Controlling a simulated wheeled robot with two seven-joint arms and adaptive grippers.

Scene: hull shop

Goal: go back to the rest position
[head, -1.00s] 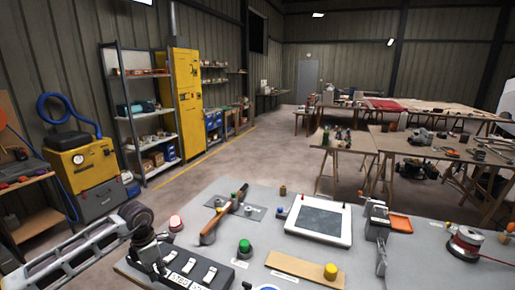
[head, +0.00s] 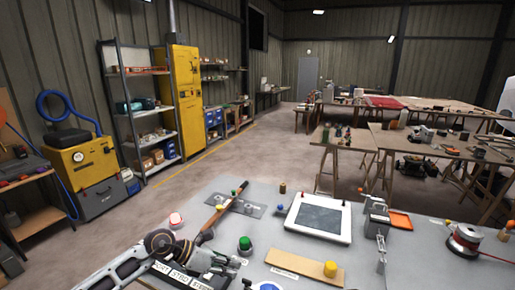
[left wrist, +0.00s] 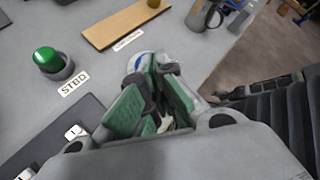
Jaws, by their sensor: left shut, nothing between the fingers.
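My left gripper (head: 222,263) is at the front of the grey bench (head: 305,262), at the right end of the switch panel and near the green button (head: 245,245). Its fingers are together, with nothing held. In the left wrist view, the green-padded fingers (left wrist: 160,98) point toward the bench front, partly in front of a round white-and-blue item (left wrist: 136,62). The green button (left wrist: 47,60) with its STBD label stands left of them, apart. My right gripper is not in view.
A board with a yellow knob (head: 330,269) lies right of the gripper. Behind are a red button (head: 175,220), a wooden-handled lever (head: 211,222) and a white-framed screen (head: 319,220). A grey fixture (head: 377,215) and a red reel (head: 464,240) stand farther right.

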